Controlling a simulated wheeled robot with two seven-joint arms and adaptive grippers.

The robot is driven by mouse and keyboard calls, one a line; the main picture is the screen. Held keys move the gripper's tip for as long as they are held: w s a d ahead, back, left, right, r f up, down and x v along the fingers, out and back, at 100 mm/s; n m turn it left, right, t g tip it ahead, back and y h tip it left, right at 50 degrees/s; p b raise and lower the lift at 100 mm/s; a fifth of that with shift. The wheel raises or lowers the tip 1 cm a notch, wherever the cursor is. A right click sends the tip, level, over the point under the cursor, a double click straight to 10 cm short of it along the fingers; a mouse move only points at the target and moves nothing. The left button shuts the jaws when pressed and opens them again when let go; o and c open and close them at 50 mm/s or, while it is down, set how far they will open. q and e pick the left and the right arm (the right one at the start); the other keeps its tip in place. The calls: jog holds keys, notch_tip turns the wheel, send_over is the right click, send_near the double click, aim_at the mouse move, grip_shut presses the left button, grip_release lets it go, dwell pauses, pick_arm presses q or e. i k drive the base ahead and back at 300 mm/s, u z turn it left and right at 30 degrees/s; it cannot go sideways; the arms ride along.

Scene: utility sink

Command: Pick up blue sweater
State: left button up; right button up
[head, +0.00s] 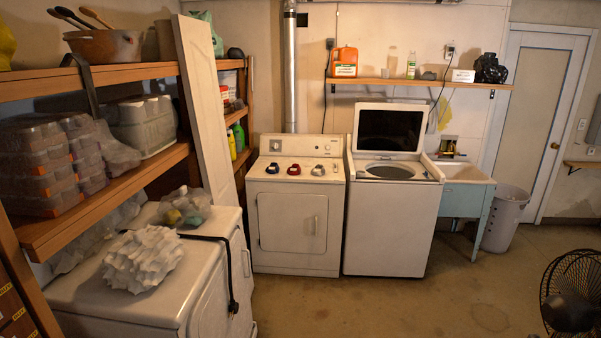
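I cannot make out a blue sweater for certain. Several small bundles sit in a row on top of the white dryer (300,222) at the back. Neither of my grippers shows in the head view.
A top-load washer (391,232) stands right of the dryer with its lid up. Beyond it are a blue utility sink (462,200) and a grey bin (505,218). Wooden shelves (110,190) and another white appliance (100,300) fill the left. A fan (572,295) stands front right. Middle floor is clear.

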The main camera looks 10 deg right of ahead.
aim_at(273, 168)
jog(key=z, duration=0.5)
jog(key=i, duration=1.5)
jog(key=z, duration=0.45)
jog(key=i, duration=1.95)
jog(key=u, duration=0.8)
jog(key=i, duration=1.3)
jog(key=u, duration=0.55)
